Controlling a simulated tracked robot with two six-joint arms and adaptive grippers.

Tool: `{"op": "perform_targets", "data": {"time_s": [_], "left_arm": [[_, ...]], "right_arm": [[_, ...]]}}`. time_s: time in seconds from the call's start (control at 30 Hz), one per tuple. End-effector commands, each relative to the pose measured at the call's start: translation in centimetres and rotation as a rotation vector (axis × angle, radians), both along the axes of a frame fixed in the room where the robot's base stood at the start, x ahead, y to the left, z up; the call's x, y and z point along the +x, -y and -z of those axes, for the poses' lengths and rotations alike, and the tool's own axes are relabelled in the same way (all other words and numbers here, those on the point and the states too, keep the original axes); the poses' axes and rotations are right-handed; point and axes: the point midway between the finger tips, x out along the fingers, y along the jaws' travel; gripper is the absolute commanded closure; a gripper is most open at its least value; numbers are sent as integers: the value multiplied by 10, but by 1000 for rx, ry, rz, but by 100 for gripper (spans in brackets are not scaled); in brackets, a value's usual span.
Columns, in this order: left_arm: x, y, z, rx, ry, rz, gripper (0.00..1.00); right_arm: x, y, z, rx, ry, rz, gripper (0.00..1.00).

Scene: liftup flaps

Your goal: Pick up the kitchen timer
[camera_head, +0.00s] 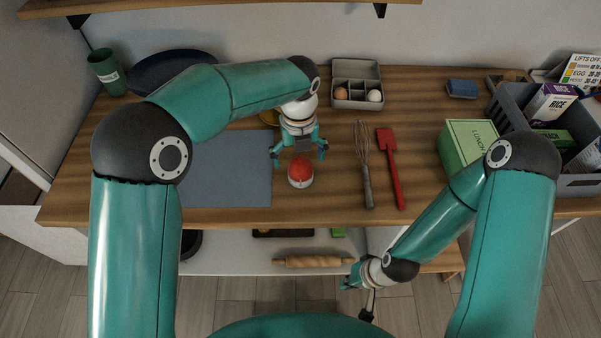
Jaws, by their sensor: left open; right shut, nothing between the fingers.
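The kitchen timer (300,172) is a small round thing with a red top and a pale base. It sits on the wooden counter, right of the blue-grey mat (228,172). My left gripper (299,154) is open just behind and above the timer, its fingers spread to either side. I cannot tell whether it touches the timer. My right gripper (358,290) is shut and empty, low in front of the counter edge near the rolling pin.
A whisk (366,178) and red spatula (389,160) lie right of the timer. An egg box (357,88) stands behind. A green lunch box (466,143) and grey crate (508,108) are at right. A rolling pin (310,262) lies on the lower shelf.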

Motion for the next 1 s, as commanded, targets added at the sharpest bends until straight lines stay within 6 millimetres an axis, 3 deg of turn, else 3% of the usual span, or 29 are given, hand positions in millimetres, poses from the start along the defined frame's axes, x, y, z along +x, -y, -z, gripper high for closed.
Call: {"op": "perform_targets", "data": {"time_s": [0.3,0.6,1.0], "left_arm": [[2,2,41,2,-4,0,7],[2,3,48,1,-2,0,7],[2,3,47,1,-1,0,72]], "right_arm": [[0,0,-13,0,0,0,100],[0,0,-12,0,0,0,100],[0,0,-12,0,0,0,100]]}}
